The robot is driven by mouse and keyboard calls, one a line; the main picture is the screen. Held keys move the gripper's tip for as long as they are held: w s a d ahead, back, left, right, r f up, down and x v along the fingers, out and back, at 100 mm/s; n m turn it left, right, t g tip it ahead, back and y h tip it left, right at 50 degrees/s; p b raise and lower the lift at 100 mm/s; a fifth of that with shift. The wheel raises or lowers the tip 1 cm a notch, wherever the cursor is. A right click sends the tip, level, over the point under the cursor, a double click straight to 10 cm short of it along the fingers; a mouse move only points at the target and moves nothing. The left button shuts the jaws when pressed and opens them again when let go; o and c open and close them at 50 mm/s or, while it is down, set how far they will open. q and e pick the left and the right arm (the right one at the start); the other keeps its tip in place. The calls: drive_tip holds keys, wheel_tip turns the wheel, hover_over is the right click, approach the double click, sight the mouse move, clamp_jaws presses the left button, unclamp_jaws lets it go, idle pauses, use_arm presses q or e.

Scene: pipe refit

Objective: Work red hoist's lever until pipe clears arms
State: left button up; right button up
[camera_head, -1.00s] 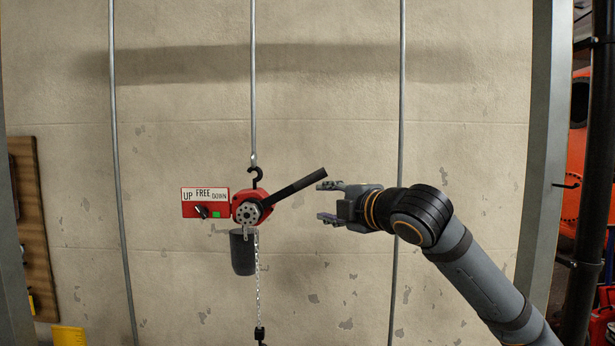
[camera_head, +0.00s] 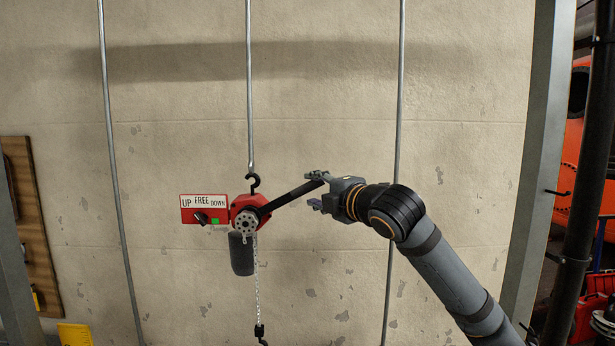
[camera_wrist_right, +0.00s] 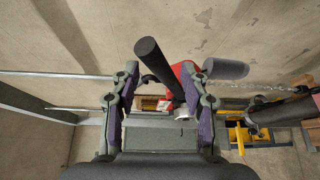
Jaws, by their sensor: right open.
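The red hoist (camera_head: 249,212) hangs by its black hook from a grey rod in the head view. Its black lever (camera_head: 292,196) slants up and to the right. A sign plate (camera_head: 204,209) reading UP, FREE, DOWN, with a dark knob and a green patch, is on its left. My right gripper (camera_head: 318,190) is open at the lever's tip. In the right wrist view, the lever (camera_wrist_right: 162,75) lies between the open fingers (camera_wrist_right: 164,100), seemingly without being gripped. The pipe and its arms cannot be made out in the head view. My left gripper is not in view.
A dark grey chain bag (camera_head: 242,254) and a chain (camera_head: 257,285) ending in a black hook hang below the hoist. Grey rods run down the wall either side. A grey post (camera_head: 537,150) stands at right. The wall before the lever is clear.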

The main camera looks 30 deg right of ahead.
sight(310, 187)
drive_tip(key=w+p, duration=0.3)
drive_tip(key=shift+w+r, duration=0.15)
drive_tip(key=shift+w, duration=0.05)
drive_tip(key=shift+w+d+f, duration=0.1)
drive_tip(key=shift+d+f, duration=0.1)
drive_tip(key=shift+f, duration=0.25)
drive_tip(key=shift+w+d+f, duration=0.1)
drive_tip(key=shift+d+f, duration=0.05)
drive_tip(key=shift+f, duration=0.3)
drive_tip(key=w+a+f+m+t+b, duration=0.1)
drive_tip(key=a+f+m+t+b, duration=0.1)
drive_tip(key=f+m+b, duration=0.2)
drive_tip(key=w+a+f+m+t+h+b, duration=0.1)
drive_tip(key=f+m+b, duration=0.3)
drive_tip(key=f+b, duration=0.6)
wheel_tip(310, 187, down, 5)
drive_tip(key=shift+a+r+t+h, duration=0.2)
drive_tip(key=shift+a+t+h, duration=0.15)
drive_tip(key=shift+a, duration=0.3)
